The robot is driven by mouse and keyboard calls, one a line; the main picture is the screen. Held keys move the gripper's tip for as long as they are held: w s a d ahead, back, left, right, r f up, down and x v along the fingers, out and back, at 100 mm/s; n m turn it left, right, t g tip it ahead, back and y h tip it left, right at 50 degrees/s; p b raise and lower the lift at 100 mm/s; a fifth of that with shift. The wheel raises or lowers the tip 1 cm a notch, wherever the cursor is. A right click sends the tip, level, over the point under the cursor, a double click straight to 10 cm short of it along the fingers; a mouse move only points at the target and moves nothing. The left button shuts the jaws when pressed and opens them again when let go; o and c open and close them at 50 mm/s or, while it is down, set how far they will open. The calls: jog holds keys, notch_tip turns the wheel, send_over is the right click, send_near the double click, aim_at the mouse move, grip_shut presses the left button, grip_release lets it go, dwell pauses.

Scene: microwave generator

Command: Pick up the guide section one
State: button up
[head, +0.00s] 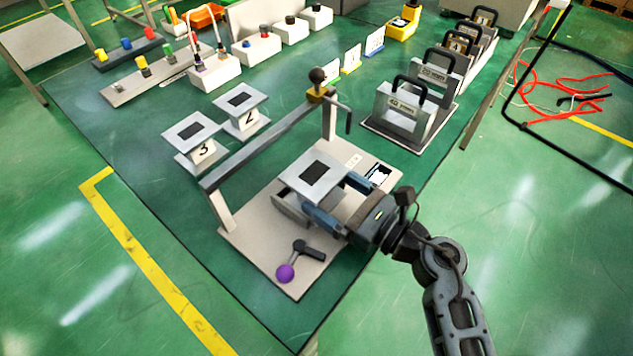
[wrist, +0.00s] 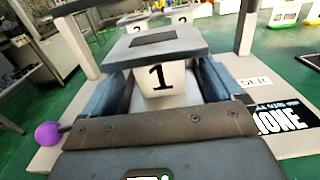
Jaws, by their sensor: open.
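Guide section one is a grey piece with a flat top plate, a dark rectangle on top and a black "1" on its white body. In the wrist view the guide section one (wrist: 168,80) is straight ahead, its body between my fingers. In the head view its top plate (head: 323,172) shows above the fixture base. My gripper (head: 326,196) is open, with one blue-grey finger on each side of the body, below the top plate. In the wrist view the gripper (wrist: 162,85) shows a finger at left and right; I cannot tell whether they touch the piece.
A fixture base (head: 252,238) carries a raised crossbar (head: 265,142) just beyond the piece, and a purple-knobbed lever (head: 285,273). Guide sections three (head: 192,133) and two (head: 241,101) stand at left. Handled blocks (head: 404,107) stand at right. Green table is clear at front left.

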aim_at(317, 183)
jog(key=shift+x, duration=1.95)
jog(key=shift+s, duration=0.1)
jog(key=shift+c, duration=0.3)
jog(key=shift+r, duration=0.1)
jog(key=c, duration=1.4)
